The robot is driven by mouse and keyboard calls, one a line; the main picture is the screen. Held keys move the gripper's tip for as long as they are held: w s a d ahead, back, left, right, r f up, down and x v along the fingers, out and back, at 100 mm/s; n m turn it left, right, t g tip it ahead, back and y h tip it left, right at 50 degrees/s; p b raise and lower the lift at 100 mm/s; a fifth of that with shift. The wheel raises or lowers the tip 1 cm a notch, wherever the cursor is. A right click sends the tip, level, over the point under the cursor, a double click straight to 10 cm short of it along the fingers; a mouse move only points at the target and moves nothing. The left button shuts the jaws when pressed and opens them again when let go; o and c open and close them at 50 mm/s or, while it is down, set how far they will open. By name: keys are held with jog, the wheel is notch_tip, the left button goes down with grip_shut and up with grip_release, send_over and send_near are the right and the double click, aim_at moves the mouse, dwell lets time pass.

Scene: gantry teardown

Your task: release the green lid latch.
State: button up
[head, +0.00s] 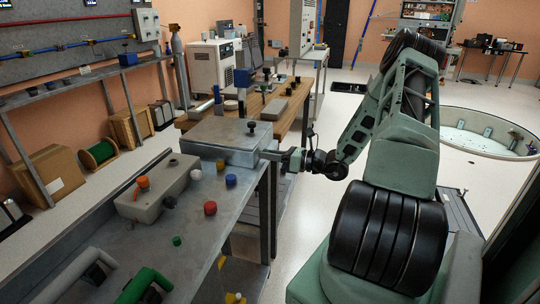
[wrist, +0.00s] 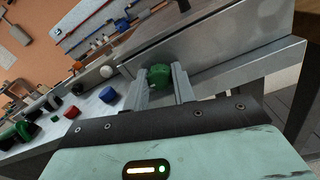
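The green lid latch (wrist: 159,76) is a rounded knob on the side wall of a grey metal box (wrist: 225,40). In the wrist view my gripper (wrist: 160,79) has one finger on each side of the latch. The latch fills the gap between the fingertips, and the fingers appear shut on it. In the head view the box (head: 222,150) is flat and sits on the far end of the grey bench, with a dark knob (head: 251,126) on its lid. My gripper (head: 277,156) reaches the box's right side there. The latch cannot be made out in the head view.
The grey bench (head: 190,240) carries a grey block (head: 157,192), red, blue and green caps, and a green handle (head: 146,285) at the near end. A wooden table (head: 270,110) with tools stands behind the box. Open floor lies right of the bench.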

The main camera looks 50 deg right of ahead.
jog(key=c, duration=0.3)
jog(key=shift+c, duration=0.2)
jog(key=shift+n, duration=0.3)
jog(key=shift+f+n+b, duration=0.15)
jog(key=shift+n+b, duration=2.45)
jog(key=shift+n, duration=6.1)
jog(key=o, duration=1)
jog(key=shift+s, duration=0.1)
